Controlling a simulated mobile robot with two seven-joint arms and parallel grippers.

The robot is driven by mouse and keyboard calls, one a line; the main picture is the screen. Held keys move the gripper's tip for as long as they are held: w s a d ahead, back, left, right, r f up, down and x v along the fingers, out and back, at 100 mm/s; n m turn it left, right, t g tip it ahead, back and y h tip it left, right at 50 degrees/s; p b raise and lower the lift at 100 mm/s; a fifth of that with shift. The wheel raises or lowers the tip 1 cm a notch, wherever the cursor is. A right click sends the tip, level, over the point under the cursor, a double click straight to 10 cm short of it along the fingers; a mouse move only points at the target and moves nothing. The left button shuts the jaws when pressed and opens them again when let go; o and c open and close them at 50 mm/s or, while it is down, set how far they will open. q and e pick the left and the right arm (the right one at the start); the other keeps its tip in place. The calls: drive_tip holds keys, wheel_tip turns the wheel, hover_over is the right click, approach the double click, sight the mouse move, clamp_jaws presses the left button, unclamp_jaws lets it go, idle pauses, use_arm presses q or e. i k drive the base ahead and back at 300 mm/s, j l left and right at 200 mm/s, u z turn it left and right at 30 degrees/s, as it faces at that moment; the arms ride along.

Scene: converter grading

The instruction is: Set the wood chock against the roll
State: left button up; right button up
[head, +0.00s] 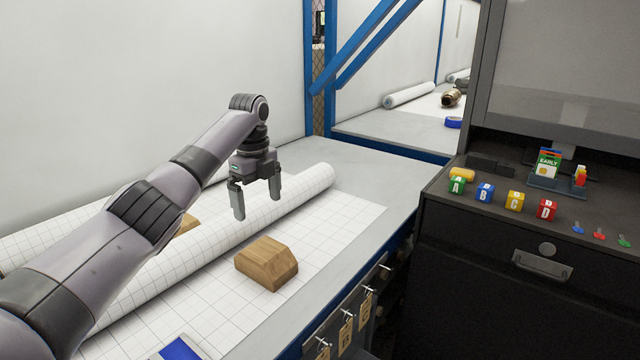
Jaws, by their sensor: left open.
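A wood chock (266,263), a brown block with a sloped side, lies on the grid-marked sheet in front of the roll. The roll (215,240) is a long white gridded cylinder lying diagonally across the table. A narrow strip of sheet seems to show between chock and roll. My left gripper (257,205) is open and empty, pointing down above the roll, behind and a little left of the chock. Another piece of wood (187,224) shows behind the roll, mostly hidden by my left arm. My right gripper is not in view.
A blue and white item (180,349) lies at the near edge of the sheet. Tags (346,335) hang along the table's right side. A dark cabinet (500,240) with lettered blocks (515,201) stands at right. The grey tabletop (365,170) is clear at the far end.

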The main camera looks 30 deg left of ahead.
sight(270, 263)
drive_tip(key=k+l, duration=0.75)
drive_tip(key=l, duration=0.2)
